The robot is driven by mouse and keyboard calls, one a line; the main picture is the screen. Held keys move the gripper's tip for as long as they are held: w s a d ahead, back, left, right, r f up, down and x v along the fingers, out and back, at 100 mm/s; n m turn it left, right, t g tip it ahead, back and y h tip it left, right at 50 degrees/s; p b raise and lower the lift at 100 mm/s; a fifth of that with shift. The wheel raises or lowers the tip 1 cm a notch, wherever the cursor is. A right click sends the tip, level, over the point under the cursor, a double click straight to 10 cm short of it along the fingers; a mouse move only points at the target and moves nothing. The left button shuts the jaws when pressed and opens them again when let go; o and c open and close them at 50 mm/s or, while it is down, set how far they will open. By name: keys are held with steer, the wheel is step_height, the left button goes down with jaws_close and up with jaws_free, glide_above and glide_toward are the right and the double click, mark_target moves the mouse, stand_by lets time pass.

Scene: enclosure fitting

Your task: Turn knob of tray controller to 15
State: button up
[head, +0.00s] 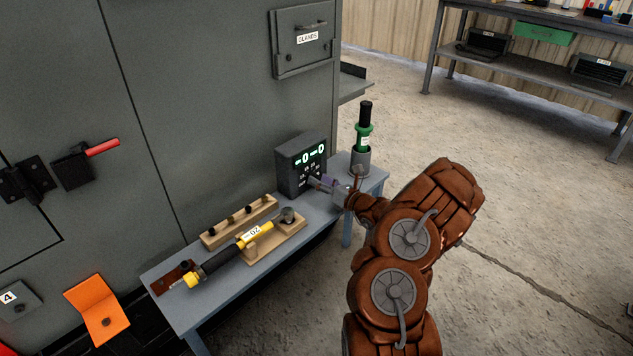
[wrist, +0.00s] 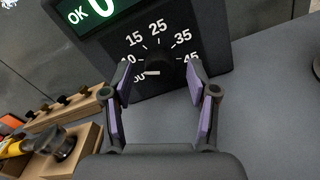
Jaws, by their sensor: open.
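The tray controller (head: 302,165) is a dark box at the back of the blue-grey bench. Its green display shows zeros in the head view. In the wrist view its face (wrist: 215,45) has a dial marked 15, 25, 35 and 45, with lower left labels partly hidden. The dark knob (wrist: 160,62) sits mid-dial, and a white mark on it lies toward the lower left labels, away from 15. My gripper (wrist: 160,82) is open, its purple-padded fingers on either side of the knob; I cannot tell if they touch it. It also shows in the head view (head: 327,184).
A wooden rack (head: 240,222) and a yellow-black tool (head: 235,248) on a wooden stand lie left on the bench (head: 190,312). A green-black tool (head: 363,130) stands in a grey holder (head: 360,163) right of the controller. A grey cabinet (head: 220,90) rises behind.

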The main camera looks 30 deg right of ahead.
steer(key=shift+x, duration=0.85)
